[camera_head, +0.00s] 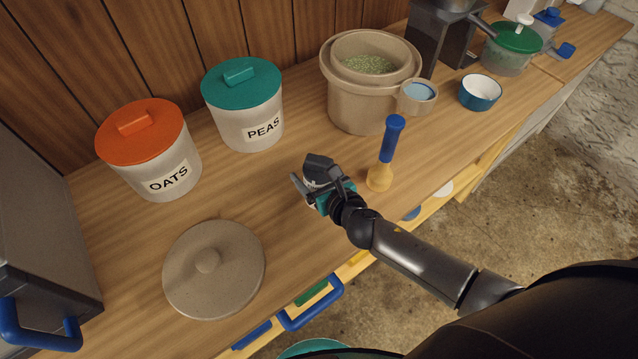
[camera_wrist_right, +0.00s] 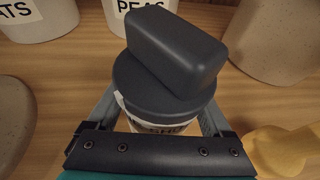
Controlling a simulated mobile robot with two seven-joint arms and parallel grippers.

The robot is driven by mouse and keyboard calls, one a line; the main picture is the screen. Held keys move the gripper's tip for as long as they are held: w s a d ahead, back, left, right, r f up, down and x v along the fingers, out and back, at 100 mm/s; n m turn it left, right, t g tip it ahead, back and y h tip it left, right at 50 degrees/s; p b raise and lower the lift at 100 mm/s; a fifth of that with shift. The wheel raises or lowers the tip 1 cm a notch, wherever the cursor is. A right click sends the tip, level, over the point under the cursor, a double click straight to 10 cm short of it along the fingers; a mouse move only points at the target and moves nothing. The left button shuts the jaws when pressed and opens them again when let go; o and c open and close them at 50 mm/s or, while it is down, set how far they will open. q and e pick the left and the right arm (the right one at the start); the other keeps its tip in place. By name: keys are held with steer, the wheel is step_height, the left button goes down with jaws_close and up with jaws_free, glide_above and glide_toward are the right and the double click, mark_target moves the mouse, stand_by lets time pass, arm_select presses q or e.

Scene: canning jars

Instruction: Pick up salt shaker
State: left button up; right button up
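A small jar with a dark grey lid and a raised block handle (camera_head: 318,161) stands on the wooden counter; it seems to be the salt shaker. The right wrist view shows its lid (camera_wrist_right: 170,65) from close above, and a pale, partly hidden label whose word I cannot read. My right gripper (camera_head: 320,184) reaches in from the right, with one finger on each side of the jar. The fingers are apart, and a narrow gap seems to show beside the jar's body. My left gripper is not in view.
A yellow-based tool with a blue handle (camera_head: 388,150) stands close right of the jar. The OATS jar (camera_head: 150,152), PEAS jar (camera_head: 244,105) and large beige pot (camera_head: 350,95) stand behind. A round beige lid (camera_head: 235,275) lies at front left.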

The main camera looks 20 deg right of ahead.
steer(key=c, duration=1.1)
steer(key=shift+r, duration=0.15)
steer(key=shift+r+p, duration=0.4)
steer(key=shift+r, duration=0.15)
step_height(320, 180, up, 19)
steer(key=p, duration=0.8)
steer(key=shift+f, duration=0.15)
steer(key=o, duration=0.9)
jaws_close()
